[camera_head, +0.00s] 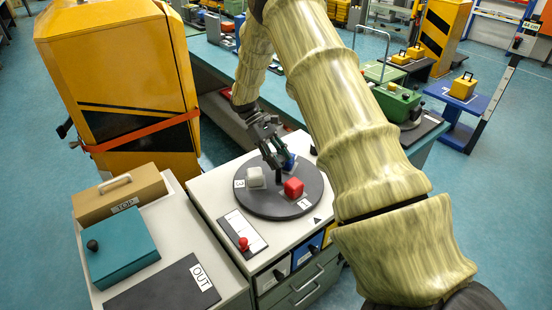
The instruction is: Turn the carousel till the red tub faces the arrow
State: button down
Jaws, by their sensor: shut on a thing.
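The carousel (262,207) is a dark round disc on a light cabinet top. It bears a red tub (293,187) at its front right, a white tub (255,177) at its left and a blue tub (289,162) at the back, partly hidden by my gripper. A small black triangular arrow (317,220) lies on the cabinet top, front right of the disc. The red tub and its number label lie roughly on the arrow's side. My gripper (277,162) reaches down over the disc and is shut on its dark upright post (278,176).
A panel with a red knob (243,244) lies in front of the carousel. At left, a table holds a tan box (120,196), a teal box (121,246) and a dark OUT mat (160,291). A yellow cabinet (118,75) stands behind. My arm hides the area at right.

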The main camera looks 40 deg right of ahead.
dwell(0.3)
jog(key=c, duration=0.9)
grip_release()
jog(key=shift+d, duration=0.1)
jog(key=v, duration=1.2)
